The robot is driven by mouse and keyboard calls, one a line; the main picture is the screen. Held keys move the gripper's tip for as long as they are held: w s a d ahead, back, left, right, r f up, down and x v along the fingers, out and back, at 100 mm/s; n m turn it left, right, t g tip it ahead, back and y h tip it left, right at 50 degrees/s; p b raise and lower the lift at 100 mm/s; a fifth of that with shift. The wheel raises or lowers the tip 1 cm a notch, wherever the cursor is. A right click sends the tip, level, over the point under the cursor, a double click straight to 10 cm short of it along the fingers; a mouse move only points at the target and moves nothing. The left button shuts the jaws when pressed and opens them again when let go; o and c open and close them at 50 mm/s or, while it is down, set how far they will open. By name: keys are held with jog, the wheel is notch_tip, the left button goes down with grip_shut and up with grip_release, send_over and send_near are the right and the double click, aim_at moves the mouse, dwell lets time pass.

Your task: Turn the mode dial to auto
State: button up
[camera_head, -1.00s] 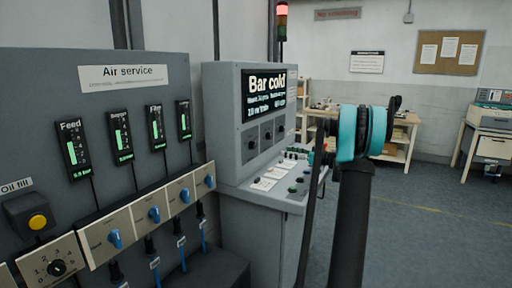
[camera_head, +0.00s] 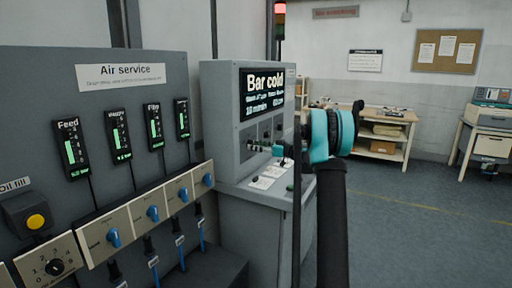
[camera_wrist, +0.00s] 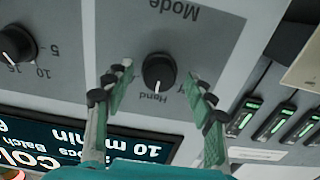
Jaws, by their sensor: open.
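The mode dial (camera_wrist: 158,72) is a black round knob on the grey panel, seen upside down in the wrist view under the word "Mode". Its white mark points at the word "Hand". A second word beside it is partly hidden by a finger. My gripper (camera_wrist: 157,88) is open, with one green-padded finger on each side of the dial and a gap to it on both sides. In the head view my gripper (camera_head: 264,149) is at the front of the "Bar cold" console (camera_head: 222,120). I cannot tell whether the fingers touch the panel.
Another black knob (camera_wrist: 16,44) with numbers sits to one side in the wrist view, near the lit display (camera_wrist: 130,142). Green-lit modules (camera_wrist: 270,120) are on the other side. The air service panel (camera_head: 85,90) stands left in the head view. Open floor lies to the right.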

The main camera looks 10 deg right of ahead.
jog(key=shift+w+a, duration=0.1)
jog(key=shift+c, duration=0.3)
jog(key=c, duration=1.1)
jog(key=shift+m, duration=0.4)
jog(key=m, duration=1.1)
jog(key=o, duration=1.2)
jog(key=shift+c, duration=0.2)
